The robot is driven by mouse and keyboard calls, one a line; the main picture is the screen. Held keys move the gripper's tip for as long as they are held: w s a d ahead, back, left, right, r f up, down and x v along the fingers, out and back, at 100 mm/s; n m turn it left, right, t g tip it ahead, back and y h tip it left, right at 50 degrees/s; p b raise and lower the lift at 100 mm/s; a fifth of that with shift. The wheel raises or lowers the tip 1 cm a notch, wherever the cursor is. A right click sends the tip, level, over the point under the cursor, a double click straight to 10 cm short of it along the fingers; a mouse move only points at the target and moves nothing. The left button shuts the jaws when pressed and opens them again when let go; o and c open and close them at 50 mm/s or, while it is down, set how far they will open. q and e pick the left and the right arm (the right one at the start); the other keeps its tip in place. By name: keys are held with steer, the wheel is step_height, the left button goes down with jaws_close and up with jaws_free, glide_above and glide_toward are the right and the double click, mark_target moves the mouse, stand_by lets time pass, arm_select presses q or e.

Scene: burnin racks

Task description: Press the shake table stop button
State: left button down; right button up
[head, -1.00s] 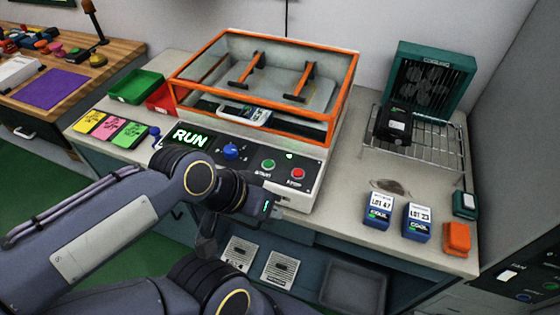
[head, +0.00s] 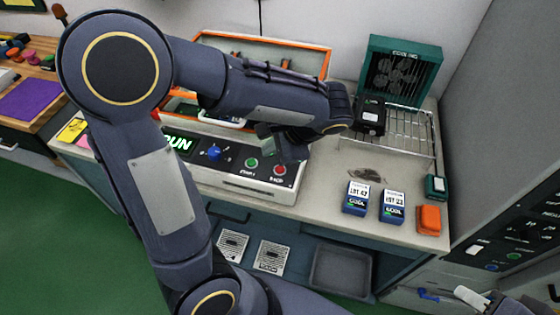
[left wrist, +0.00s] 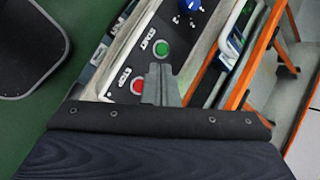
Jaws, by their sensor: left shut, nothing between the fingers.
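The shake table (head: 245,188) has an orange-framed cover and a front panel with a green lit RUN sign, partly hidden by my left arm. The red stop button (head: 279,170) sits at the panel's right, beside the green start button (head: 251,162). In the left wrist view the stop button (left wrist: 138,86) is just left of the fingers and the start button (left wrist: 161,47) lies beyond them. My left gripper (head: 291,153) is shut and empty, just above the panel near the stop button; contact is not visible.
A blue knob (head: 214,152) stands left of the buttons. Two blue lot boxes (head: 356,198) and an orange block (head: 428,219) stand on the counter to the right. A wire rack (head: 408,135) and a green fan unit (head: 403,70) are behind them.

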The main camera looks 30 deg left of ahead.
mark_target(284, 171)
arm_select(q)
steer(key=w, duration=0.1)
steer(key=w+d+m+y, duration=0.1)
steer(key=w+t+y, duration=0.1)
steer(key=shift+w+d+r+m, duration=0.25)
steer(key=shift+w+r+m, duration=0.05)
steer(key=shift+w+r, duration=0.1)
steer(key=shift+f, duration=0.15)
step_height(284, 171, down, 9)
steer(key=b, duration=0.6)
steer(key=shift+r+b, duration=0.2)
steer(key=shift+b, duration=0.15)
stand_by(1.3)
steer(key=shift+f+b, duration=0.3)
steer(key=shift+f, duration=0.15)
